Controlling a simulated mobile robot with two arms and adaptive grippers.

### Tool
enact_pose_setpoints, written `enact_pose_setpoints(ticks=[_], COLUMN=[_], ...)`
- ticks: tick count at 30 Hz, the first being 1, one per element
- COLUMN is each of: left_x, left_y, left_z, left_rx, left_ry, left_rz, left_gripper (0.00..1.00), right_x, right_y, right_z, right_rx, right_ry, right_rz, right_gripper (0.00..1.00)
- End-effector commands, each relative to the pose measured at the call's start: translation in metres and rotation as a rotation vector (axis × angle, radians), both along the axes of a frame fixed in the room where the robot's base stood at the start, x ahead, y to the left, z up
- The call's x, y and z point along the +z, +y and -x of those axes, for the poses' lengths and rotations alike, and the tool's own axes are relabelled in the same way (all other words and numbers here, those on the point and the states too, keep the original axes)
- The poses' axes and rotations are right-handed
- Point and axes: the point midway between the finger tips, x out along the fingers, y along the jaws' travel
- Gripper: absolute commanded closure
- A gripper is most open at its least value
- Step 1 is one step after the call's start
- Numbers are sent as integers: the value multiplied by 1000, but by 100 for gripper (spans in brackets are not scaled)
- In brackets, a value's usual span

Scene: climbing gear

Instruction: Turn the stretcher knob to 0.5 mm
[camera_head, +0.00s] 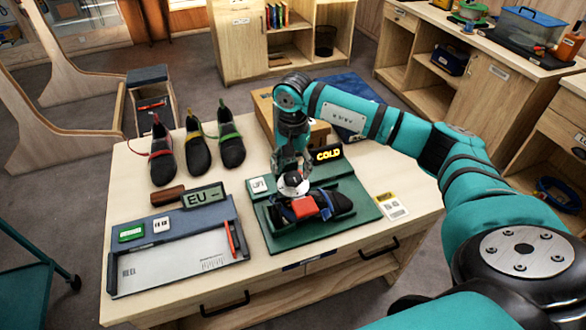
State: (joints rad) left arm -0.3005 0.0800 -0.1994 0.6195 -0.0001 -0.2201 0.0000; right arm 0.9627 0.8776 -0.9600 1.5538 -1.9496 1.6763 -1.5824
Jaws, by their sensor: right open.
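A white round knob (293,184) with a dark mark stands at the back left of the stretcher, which sits on a green base (362,203). A dark shoe (338,204) with blue parts lies on this base, with a red block (305,208) on it. My right gripper (291,171) points down from above, open, with its fingertips at or just above the knob. I cannot tell whether they touch it. The knob's setting is too small to read. A black display (328,154) behind the base reads COLD in yellow. My left gripper is out of view.
Several climbing shoes (231,143) stand at the table's back left. In front are an EU sign (201,197) and a grey tray (175,262) with a sheet and a red pen. A label card (392,206) lies right of the base. A wooden box (265,108) stands behind my right gripper.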

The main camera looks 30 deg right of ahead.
Motion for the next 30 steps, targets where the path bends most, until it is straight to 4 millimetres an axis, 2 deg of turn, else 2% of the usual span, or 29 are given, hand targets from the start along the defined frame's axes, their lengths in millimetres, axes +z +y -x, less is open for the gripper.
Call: enact_pose_setpoints(ticks=[3, 7, 17, 26, 30], left_x=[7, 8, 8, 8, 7], left_y=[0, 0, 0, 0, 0], left_z=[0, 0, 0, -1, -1], left_rx=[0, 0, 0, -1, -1], left_ry=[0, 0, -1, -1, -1], left_rz=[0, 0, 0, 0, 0], left_gripper=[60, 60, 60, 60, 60], right_x=[-15, -24, -28, -28, -28], right_y=[1, 0, 0, 0, 0], right_z=[0, 0, 0, 0, 0], right_rx=[-1, -1, -1, -1, -5], right_ry=[3, 1, 0, 0, 0], right_rz=[-2, 0, -1, -1, -1], right_gripper=[46, 46, 47, 86, 87])
